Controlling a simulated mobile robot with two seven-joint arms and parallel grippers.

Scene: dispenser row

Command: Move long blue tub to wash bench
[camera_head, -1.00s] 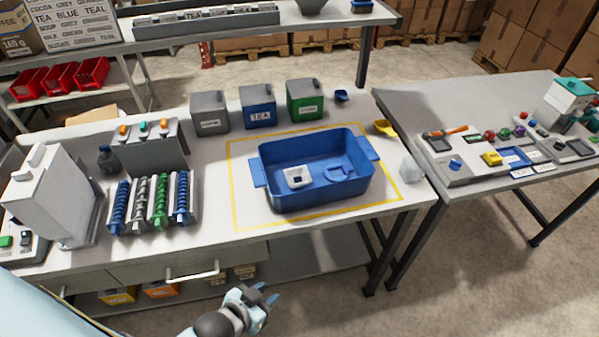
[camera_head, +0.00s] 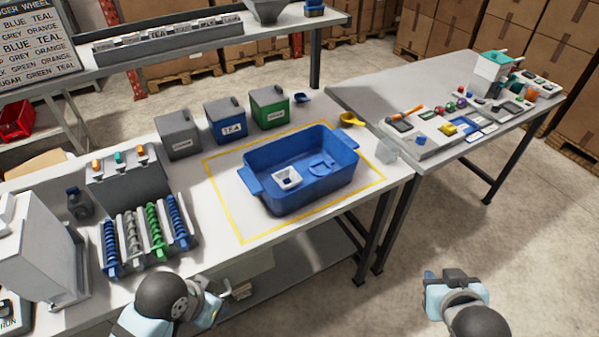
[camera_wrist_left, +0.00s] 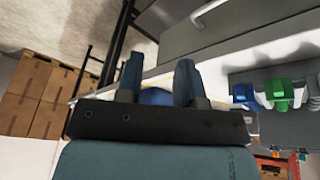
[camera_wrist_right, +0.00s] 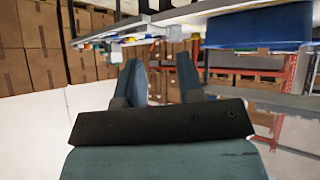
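The long blue tub (camera_head: 315,191) stands upright on the near bench, inside a yellow outlined rectangle (camera_head: 216,187). A white square cup (camera_head: 287,179) and a small blue piece (camera_head: 322,166) lie in it. My left gripper (camera_head: 211,302) is low at the bench's front, left of and nearer than the tub. In the left wrist view my left gripper (camera_wrist_left: 158,80) is open and empty, with some blue beyond it. My right gripper (camera_head: 446,278) is right of the bench, over the floor. In the right wrist view it (camera_wrist_right: 160,80) is open and empty; the tub (camera_wrist_right: 260,28) shows upper right.
A second bench (camera_head: 400,83) on the right carries small coloured items. Grey, blue and green bins (camera_head: 226,121) stand behind the tub. A yellow scoop (camera_head: 352,119) and a clear cup (camera_head: 389,150) are near the right edge. Coil dispensers (camera_head: 150,233) stand left.

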